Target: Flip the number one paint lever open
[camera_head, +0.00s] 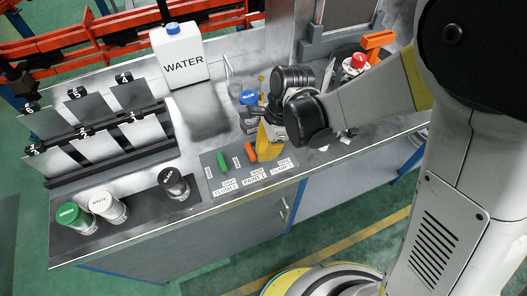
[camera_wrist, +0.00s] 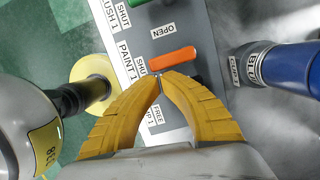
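The orange lever (camera_wrist: 173,60) lies on the grey panel by the PAINT 1 label (camera_wrist: 129,61) in the wrist view. Its left end is beside a SHUT label (camera_wrist: 141,66), and an OPEN label (camera_wrist: 162,30) lies above it. In the head view the orange lever (camera_head: 250,152) is just left of my yellow fingers. My gripper (camera_wrist: 160,76) has its two fingertips together, with nothing seen between them. The tips are right beside the lever's lower edge; I cannot tell whether they touch it. A green lever (camera_head: 222,162) stands further left on the panel (camera_head: 212,185).
A black-topped can (camera_head: 173,183) is left of the panel. A water jug (camera_head: 181,58) stands at the back. The bench's front edge is close to the panel.

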